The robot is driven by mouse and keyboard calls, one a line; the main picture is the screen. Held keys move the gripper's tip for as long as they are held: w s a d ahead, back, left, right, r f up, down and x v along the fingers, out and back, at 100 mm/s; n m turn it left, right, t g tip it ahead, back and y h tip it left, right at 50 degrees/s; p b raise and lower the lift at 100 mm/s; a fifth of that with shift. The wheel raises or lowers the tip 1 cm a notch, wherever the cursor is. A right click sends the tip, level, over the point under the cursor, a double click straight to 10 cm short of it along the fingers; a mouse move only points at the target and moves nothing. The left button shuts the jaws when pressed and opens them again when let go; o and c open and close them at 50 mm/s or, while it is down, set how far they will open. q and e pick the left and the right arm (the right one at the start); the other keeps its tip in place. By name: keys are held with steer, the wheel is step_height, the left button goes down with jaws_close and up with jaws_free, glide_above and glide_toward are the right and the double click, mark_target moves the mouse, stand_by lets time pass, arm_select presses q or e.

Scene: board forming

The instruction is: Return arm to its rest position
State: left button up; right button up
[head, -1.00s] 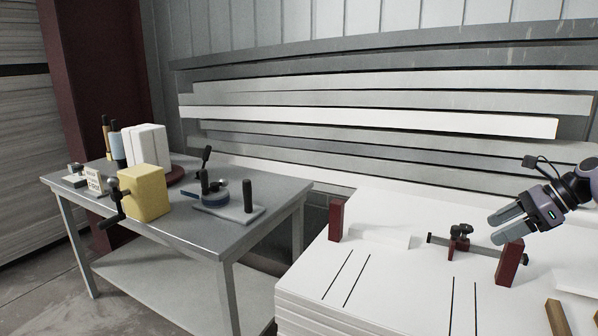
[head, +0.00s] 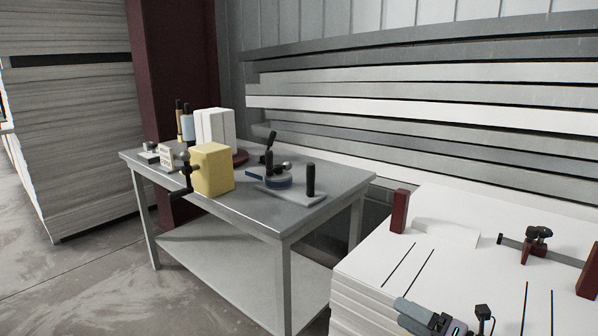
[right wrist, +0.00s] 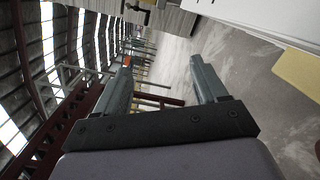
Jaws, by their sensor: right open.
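My right gripper (head: 416,312) is low in the head view, in front of the near side of the white board stack (head: 345,295). In the right wrist view its two grey fingers (right wrist: 163,85) stand wide apart with nothing between them. Beyond them that view shows the concrete floor and the hall's dark red frame, tilted. My left gripper is in neither view.
A metal table (head: 250,205) at the left holds a yellow block (head: 212,170), a white block (head: 214,132) and small tools. The white stack carries dark red posts (head: 400,211) and a clamp (head: 537,240). Bare floor (head: 90,290) lies at the lower left.

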steer(key=s+a+f+m+g+h+b, duration=0.1)
steer(key=s+a+f+m+h+b, duration=0.3)
steer(key=s+f+m, duration=0.8)
steer(key=s+f+m+g+h+b, duration=0.15)
steer(key=s+f+m+h, duration=0.55)
steer(key=s+m, duration=0.95)
step_height(320, 180, up, 12)
steer(key=w+d+m+p, duration=0.1)
steer(key=p, duration=1.5)
steer(key=shift+d, duration=0.3)
